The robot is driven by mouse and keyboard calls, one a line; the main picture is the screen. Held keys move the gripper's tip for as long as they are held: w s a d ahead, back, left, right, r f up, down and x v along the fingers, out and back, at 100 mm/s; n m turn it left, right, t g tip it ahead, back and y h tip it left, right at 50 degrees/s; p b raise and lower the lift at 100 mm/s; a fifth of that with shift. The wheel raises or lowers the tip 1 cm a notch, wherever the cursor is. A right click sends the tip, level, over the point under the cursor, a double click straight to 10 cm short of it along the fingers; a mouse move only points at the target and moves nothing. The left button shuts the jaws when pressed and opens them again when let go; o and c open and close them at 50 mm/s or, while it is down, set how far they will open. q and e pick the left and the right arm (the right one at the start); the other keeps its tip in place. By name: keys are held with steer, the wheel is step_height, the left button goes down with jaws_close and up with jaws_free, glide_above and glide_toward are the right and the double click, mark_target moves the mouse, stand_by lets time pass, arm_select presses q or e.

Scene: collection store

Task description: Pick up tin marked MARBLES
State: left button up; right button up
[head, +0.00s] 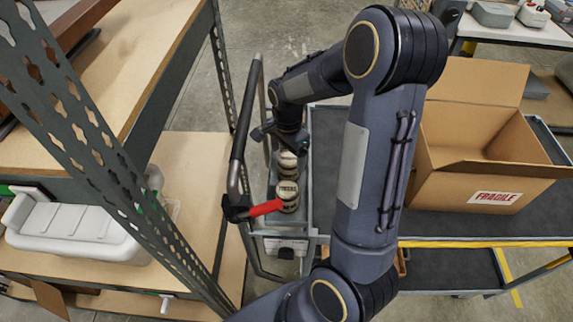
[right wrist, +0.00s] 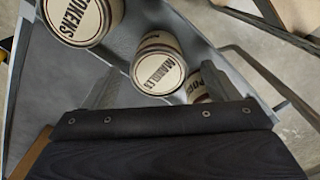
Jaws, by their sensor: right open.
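The tin marked MARBLES (right wrist: 160,66) is a cream tin with dark bands and a round lid label. It is in the middle of the right wrist view, between the two finger tips of my right gripper (right wrist: 163,74). The gripper is open, and I cannot tell how far above the tin it is. In the head view my right gripper (head: 283,136) is over the narrow end of a grey cart, just behind two visible tins (head: 287,160). My left gripper is not in view.
A tin marked TOKENS (right wrist: 86,18) and another with a partly hidden label (right wrist: 198,88) flank the MARBLES tin. The cart's handle rail (head: 244,130) rises beside the tins. A FRAGILE cardboard box (head: 480,185) stands to the right; metal shelving (head: 160,215) is left.

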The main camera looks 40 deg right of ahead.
mark_target(289, 158)
steer(key=shift+d+f, duration=0.15)
steer(key=shift+f, duration=1.4)
steer(key=shift+c, duration=0.4)
steer(key=c, duration=1.2)
